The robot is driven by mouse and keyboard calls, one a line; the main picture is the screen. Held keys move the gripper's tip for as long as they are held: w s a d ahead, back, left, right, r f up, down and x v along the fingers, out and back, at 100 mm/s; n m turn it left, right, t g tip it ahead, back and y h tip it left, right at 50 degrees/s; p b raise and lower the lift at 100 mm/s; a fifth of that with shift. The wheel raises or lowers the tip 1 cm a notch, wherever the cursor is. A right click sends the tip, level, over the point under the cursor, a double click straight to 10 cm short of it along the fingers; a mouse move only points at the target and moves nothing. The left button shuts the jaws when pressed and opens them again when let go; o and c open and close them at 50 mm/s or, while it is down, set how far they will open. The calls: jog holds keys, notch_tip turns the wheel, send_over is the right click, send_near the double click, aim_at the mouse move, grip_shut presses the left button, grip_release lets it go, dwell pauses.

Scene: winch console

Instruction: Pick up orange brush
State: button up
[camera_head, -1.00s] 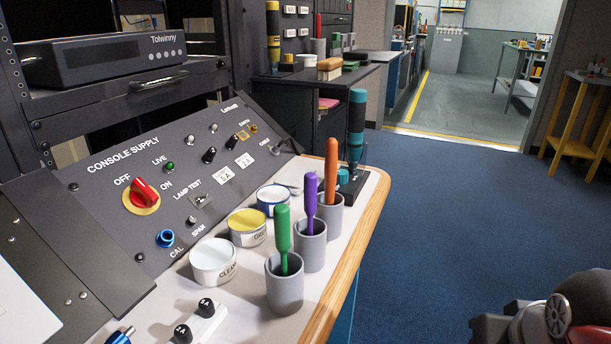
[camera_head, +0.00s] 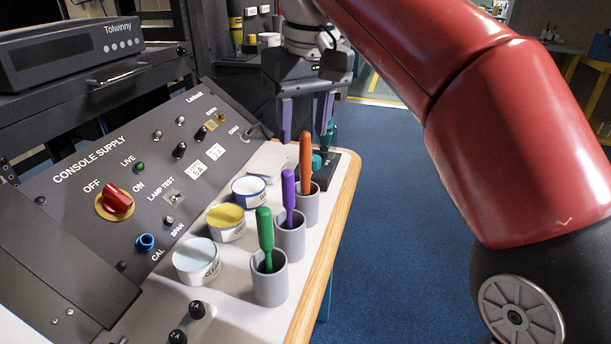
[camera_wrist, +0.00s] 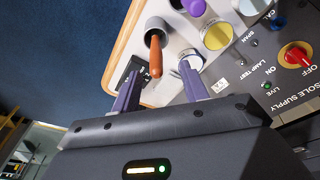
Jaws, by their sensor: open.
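The orange brush (camera_head: 306,165) stands handle-up in the rearmost of a row of grey cups (camera_head: 306,208) on the console's light ledge. It also shows in the wrist view (camera_wrist: 155,60), leaning slightly in its cup (camera_wrist: 157,27). My gripper (camera_head: 304,132) is open, its two purple-grey fingers pointing down above and behind the brush in the head view. In the wrist view my gripper (camera_wrist: 160,73) has the handle's top end in the gap between its fingertips. I cannot tell whether the tips reach down past the handle's top. Nothing is held.
Cups with a purple brush (camera_head: 289,198) and a green brush (camera_head: 265,235) stand nearer. Tins with white, yellow (camera_head: 226,219) and blue-rimmed tops line the left side. A teal-and-black tool on a dark base (camera_head: 326,175) stands just behind. Blue floor (camera_head: 395,220) lies right of the ledge.

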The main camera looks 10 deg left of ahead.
jog(key=b, duration=0.2)
send_over(305, 191)
jog(key=f, duration=0.6)
jog(key=shift+w+f, duration=0.15)
jog(key=shift+w, duration=0.2)
grip_shut()
jog(key=shift+a, duration=0.1)
notch_tip(305, 191, up, 8)
jog(key=shift+f+p, duration=0.15)
jog(key=shift+p, duration=1)
jog(key=shift+r, duration=1.15)
